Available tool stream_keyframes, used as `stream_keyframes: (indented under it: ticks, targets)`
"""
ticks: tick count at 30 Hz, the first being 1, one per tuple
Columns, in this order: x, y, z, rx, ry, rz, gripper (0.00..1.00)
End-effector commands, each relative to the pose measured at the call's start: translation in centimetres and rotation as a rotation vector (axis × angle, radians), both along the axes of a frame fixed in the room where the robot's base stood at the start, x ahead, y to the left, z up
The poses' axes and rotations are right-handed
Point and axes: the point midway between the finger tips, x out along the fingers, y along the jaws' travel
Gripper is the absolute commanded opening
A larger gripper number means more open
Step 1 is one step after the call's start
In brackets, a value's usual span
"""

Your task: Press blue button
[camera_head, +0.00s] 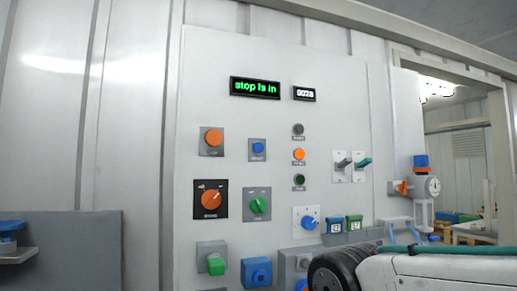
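A blue round button (258,148) sits on a small grey plate in the upper middle of a light grey panel (230,60). It is right of a larger orange button (214,137). Other blue controls are a blue knob (309,223) on a white plate and a blue box-like control (256,272) at the bottom. A display (255,88) reads "stop is in" in green. My white arm with a black round joint shows at the lower right, below the controls. My gripper's fingers do not show, and nothing is seen touching the blue button.
Around the button are an orange rotary switch (211,199), a green knob (259,206), a green block control (216,264) and toggle levers (362,162). A gauge (433,186) and orange-handled valve (402,187) stand right. A grey box (70,255) stands left.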

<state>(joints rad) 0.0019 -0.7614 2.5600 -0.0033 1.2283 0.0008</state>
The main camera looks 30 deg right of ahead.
Motion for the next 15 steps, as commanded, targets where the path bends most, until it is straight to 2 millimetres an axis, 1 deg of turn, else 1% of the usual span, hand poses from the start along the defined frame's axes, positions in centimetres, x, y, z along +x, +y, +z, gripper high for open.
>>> stream_keyframes:
  ticks: [1,2,3,5,6,15]
  targets:
    - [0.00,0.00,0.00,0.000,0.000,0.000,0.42]
    - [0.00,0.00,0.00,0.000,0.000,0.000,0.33]
    - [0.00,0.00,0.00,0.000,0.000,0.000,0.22]
    - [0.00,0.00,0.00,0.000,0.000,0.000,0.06]
    - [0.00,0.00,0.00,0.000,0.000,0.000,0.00]
    - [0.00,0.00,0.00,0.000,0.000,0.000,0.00]
